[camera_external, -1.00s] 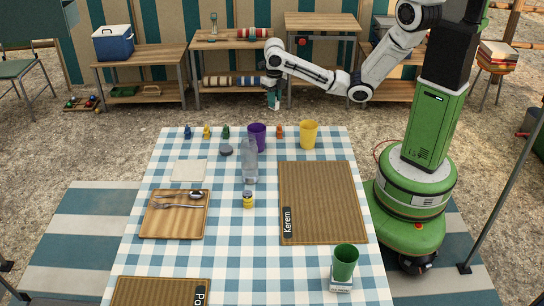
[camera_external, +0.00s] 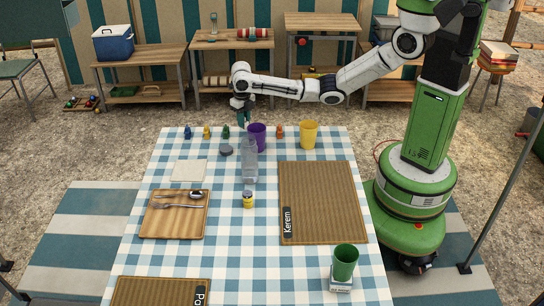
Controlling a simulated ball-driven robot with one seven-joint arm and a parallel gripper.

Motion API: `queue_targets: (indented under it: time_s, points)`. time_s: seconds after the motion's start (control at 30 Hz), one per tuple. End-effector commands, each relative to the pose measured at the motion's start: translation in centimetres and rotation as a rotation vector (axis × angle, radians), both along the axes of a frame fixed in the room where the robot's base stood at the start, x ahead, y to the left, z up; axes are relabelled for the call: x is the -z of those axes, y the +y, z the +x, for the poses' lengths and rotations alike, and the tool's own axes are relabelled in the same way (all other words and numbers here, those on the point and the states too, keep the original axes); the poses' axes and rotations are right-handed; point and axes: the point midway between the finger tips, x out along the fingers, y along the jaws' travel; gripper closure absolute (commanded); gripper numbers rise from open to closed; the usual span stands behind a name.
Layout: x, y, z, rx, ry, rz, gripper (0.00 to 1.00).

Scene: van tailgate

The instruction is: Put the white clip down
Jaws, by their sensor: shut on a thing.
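My gripper (camera_external: 241,115) hangs pointing down at the back of the checked table (camera_external: 225,273), above the far edge and behind the purple cup (camera_external: 260,145). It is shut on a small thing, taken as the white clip. The clip is too small, or too hidden by the fingers, to make out. Several small coloured figures stand along the far edge, among them a green one (camera_external: 226,132) just below and left of the gripper and an orange one (camera_external: 280,131) to its right.
A clear bottle (camera_external: 249,165), a dark disc (camera_external: 226,149) and a yellow cup (camera_external: 308,135) stand near the back. A napkin (camera_external: 188,171), a cutlery board (camera_external: 175,225), a small jar (camera_external: 248,200), a woven mat (camera_external: 325,205) and a green cup (camera_external: 345,262) lie nearer.

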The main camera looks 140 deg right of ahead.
Motion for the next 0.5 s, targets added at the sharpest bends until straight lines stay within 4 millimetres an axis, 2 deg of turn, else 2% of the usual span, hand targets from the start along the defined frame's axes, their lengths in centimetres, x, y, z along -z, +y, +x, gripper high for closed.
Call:
queue_targets:
  time_s: [0.27, 0.5]
  points:
    - [3.1, -0.2, 0.2, 0.0, 0.002, 0.001, 1.0]
    - [3.6, -0.2, 0.2, 0.0, 0.0, 0.0, 1.0]
